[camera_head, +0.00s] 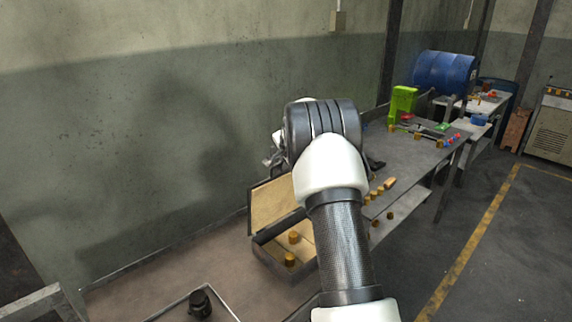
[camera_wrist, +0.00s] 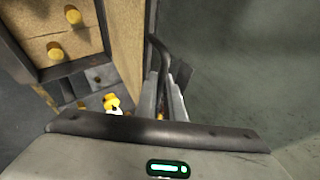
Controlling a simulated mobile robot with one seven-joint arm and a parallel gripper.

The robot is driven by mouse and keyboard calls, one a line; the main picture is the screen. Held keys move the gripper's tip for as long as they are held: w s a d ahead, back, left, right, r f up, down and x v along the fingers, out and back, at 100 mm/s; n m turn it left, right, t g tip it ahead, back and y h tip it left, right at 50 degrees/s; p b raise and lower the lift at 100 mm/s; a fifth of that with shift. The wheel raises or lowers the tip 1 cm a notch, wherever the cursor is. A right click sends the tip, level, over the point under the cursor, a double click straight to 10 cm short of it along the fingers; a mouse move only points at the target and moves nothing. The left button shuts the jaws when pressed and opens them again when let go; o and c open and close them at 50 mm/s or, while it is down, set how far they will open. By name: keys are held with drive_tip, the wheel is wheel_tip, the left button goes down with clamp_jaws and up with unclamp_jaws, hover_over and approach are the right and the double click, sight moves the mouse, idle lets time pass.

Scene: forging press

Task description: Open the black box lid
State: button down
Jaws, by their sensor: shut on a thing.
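The black box (camera_head: 262,240) has a tan inside and sits left of my arm. Its lid (camera_head: 275,203) stands raised at the back, tan inner face showing. In the wrist view the open box (camera_wrist: 80,68) is at upper left, and the lid (camera_wrist: 126,50) shows as an upright tan panel with a dark edge. My gripper (camera_wrist: 163,95) is beside the lid, shut on what looks like its dark curved handle (camera_wrist: 157,50). In the head view my arm hides the gripper and the right part of the box.
Yellow cylindrical pieces (camera_head: 289,259) are in the box, and several more (camera_head: 378,190) lie right of my arm. A workbench (camera_head: 425,155) with a green device (camera_head: 402,103) is behind. A wall (camera_head: 150,130) rises behind the box. Floor at right is clear.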

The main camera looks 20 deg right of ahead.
idle(0.3)
drive_tip(key=c, duration=1.9)
unclamp_jaws()
drive_tip(key=shift+o, duration=0.2)
drive_tip(key=shift+f, duration=0.1)
drive_tip(key=shift+s, duration=0.15)
drive_tip(key=b+v, duration=0.2)
drive_tip(key=v, duration=1.5)
drive_tip(key=shift+r, duration=0.4)
